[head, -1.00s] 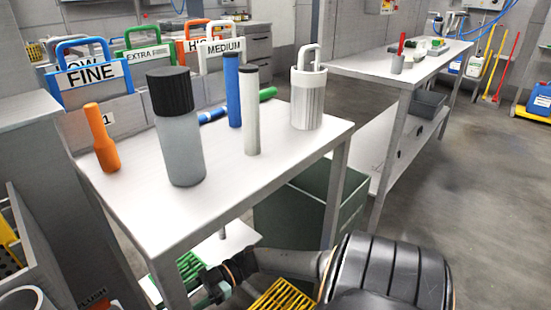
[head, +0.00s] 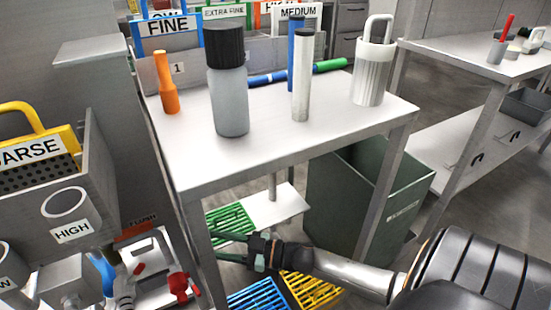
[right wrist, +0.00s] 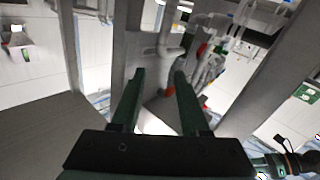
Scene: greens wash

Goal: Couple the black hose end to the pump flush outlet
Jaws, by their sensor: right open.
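The pump area stands at the lower left of the head view, with pale metal pipework, a red valve part (head: 180,286) and a red FLUSH label (head: 138,227). I cannot clearly make out the flush outlet or the black hose end. My right gripper (head: 217,246) is open and empty, low beside the table's front leg, to the right of the pump. In the right wrist view its two dark green fingers (right wrist: 158,105) are apart, with pipework (right wrist: 195,40) and red parts beyond them. My left gripper is not seen.
The steel table (head: 260,150) carries a grey bottle (head: 230,100), an orange tool (head: 166,85) and a white canister (head: 373,75). Its legs stand close to my right arm. A green bin (head: 350,190) is behind the arm. Yellow (head: 312,290) and blue (head: 258,295) grates lie below.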

